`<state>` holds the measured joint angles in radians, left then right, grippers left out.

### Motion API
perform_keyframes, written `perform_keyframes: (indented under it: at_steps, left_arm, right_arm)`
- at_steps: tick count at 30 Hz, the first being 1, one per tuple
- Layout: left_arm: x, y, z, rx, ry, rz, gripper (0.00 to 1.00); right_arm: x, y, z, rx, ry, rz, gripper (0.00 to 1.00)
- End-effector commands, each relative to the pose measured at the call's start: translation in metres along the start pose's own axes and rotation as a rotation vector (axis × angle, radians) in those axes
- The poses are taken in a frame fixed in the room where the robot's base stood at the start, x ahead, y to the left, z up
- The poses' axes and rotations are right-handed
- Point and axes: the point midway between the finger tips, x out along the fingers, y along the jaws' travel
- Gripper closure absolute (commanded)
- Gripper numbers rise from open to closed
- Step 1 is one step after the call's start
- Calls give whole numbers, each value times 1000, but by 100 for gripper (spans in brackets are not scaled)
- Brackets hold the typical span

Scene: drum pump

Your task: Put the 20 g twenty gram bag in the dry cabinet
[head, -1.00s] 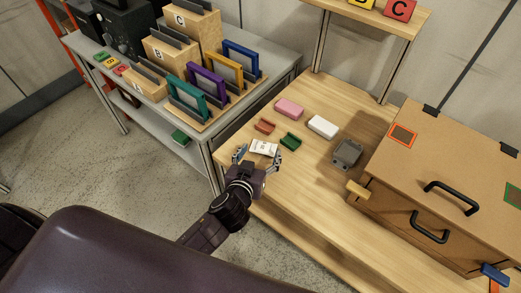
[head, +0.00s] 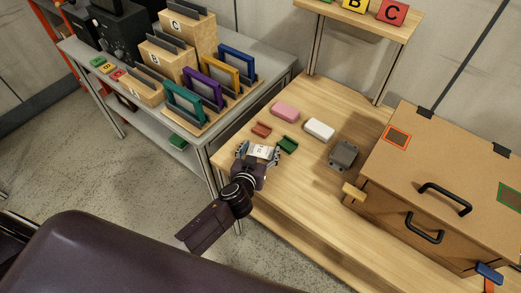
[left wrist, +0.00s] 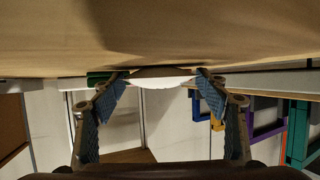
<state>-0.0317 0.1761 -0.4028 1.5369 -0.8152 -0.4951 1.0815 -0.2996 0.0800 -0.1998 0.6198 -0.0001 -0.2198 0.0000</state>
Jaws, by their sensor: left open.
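A small white bag (head: 261,151) with dark print lies near the left edge of the wooden table; the print is too small to read. My left gripper (head: 257,154) is open, with one finger on each side of the bag. In the left wrist view, the white bag (left wrist: 165,84) shows edge-on between the two spread fingers (left wrist: 163,88). Whether the fingers touch it I cannot tell. A brown cabinet (head: 383,189) with black handles stands at the right of the table and looks closed; it may be the dry cabinet. My right gripper is out of view.
Near the bag are an orange-brown piece (head: 261,130), a green piece (head: 288,145), a pink block (head: 284,109), a white block (head: 319,129) and a grey object (head: 344,155). A grey side table (head: 215,134) holds coloured frames. The table's front strip (head: 305,222) is clear.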

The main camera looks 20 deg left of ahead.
Motion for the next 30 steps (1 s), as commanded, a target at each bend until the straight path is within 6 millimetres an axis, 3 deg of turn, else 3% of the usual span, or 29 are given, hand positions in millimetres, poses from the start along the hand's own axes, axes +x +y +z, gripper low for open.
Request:
perform_keyframes:
  at_steps: [6, 18, 26, 30]
  left_arm:
    - [0, 0, 0, 0, 0, 1, 32]
    - [0, 0, 0, 0, 0, 0, 72]
    - [-1, 0, -3, -1, 1, 0, 72]
    - [-5, 0, -14, -1, 3, 0, 72]
  right_arm:
    - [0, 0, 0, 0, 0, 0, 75]
    - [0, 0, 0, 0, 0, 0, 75]
    - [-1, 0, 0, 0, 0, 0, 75]
    - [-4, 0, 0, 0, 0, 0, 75]
